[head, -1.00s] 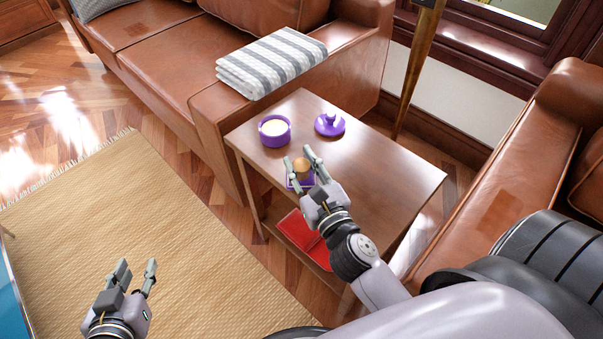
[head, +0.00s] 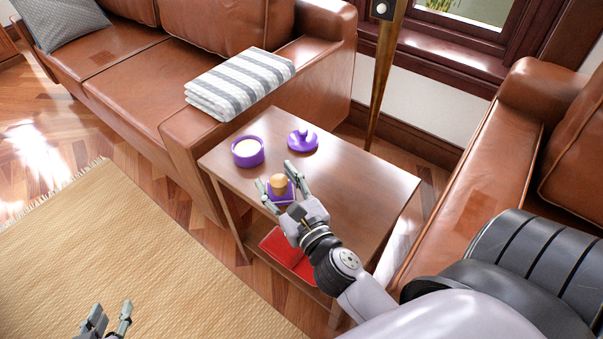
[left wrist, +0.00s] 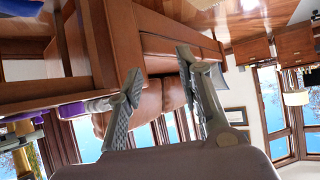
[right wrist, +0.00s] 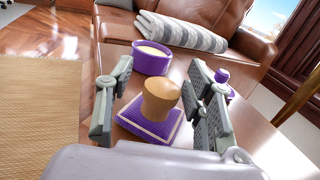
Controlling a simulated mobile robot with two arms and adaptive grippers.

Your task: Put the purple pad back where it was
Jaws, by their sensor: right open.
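The purple pad (right wrist: 150,118) is a flat square with a pale border line, lying on the small wooden side table (head: 350,185). A tan knob-like object (right wrist: 160,97) stands on the pad; both also show in the head view, the pad (head: 289,191) partly hidden by my gripper. My right gripper (head: 277,183) is open, its fingers on either side of the tan object and apart from it in the right wrist view. My left gripper (head: 106,319) is open and empty, low over the rug at the left.
A purple bowl (head: 248,152) with pale contents and a purple lid (head: 303,140) stand farther back on the table. A red item (head: 285,250) lies on the lower shelf. Brown sofas flank the table; a striped towel (head: 240,82) lies on one armrest. The table's right part is clear.

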